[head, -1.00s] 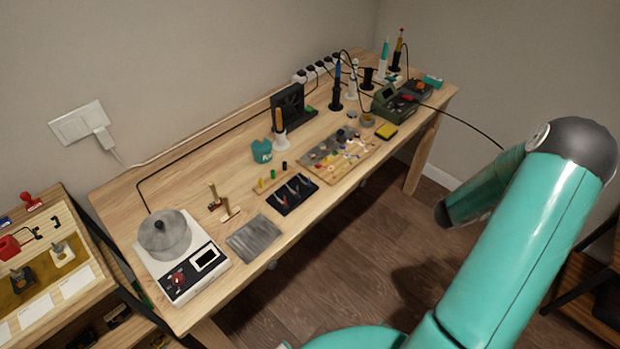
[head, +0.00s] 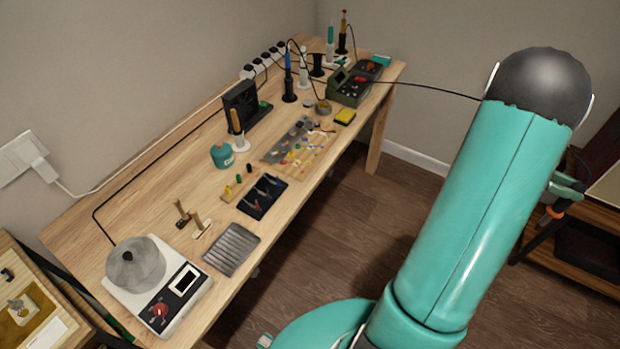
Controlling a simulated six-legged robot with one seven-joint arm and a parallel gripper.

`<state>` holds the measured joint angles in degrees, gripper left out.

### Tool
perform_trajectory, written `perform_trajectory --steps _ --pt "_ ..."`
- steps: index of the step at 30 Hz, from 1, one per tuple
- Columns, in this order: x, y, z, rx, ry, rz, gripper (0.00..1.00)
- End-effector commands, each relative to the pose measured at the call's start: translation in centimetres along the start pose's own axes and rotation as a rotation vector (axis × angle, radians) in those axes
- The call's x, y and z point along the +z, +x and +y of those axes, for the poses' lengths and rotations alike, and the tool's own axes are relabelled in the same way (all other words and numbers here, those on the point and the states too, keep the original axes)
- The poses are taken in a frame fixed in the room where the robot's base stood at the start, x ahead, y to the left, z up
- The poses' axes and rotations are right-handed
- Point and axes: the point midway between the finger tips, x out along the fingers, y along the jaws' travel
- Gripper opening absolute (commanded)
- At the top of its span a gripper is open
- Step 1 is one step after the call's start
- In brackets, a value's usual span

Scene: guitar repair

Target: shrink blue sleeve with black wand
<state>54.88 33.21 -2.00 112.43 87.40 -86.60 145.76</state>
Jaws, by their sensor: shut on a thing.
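My gripper (head: 568,188) shows at the right edge, partly hidden behind my teal arm. It is shut on the black wand (head: 546,223), which has an orange collar and tilts down to the left, off the bench over the floor side. A black cable runs from the green station (head: 349,90) at the bench's far end toward my arm and passes behind it. The blue sleeve cannot be made out; small coloured pieces lie on the wooden board (head: 270,157) mid-bench, too small to tell apart.
Wooden shelves stand at right. The floor (head: 335,225) before the bench is clear.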

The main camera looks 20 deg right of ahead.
Motion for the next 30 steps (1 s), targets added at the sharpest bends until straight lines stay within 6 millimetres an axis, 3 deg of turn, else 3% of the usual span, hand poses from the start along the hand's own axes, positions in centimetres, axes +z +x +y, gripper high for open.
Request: perform_trajectory --steps 11,30 --pt "0.5 -0.3 0.1 0.003 0.001 -0.001 0.01" --pt "9.0 -0.5 0.1 0.003 0.004 -0.001 0.01"
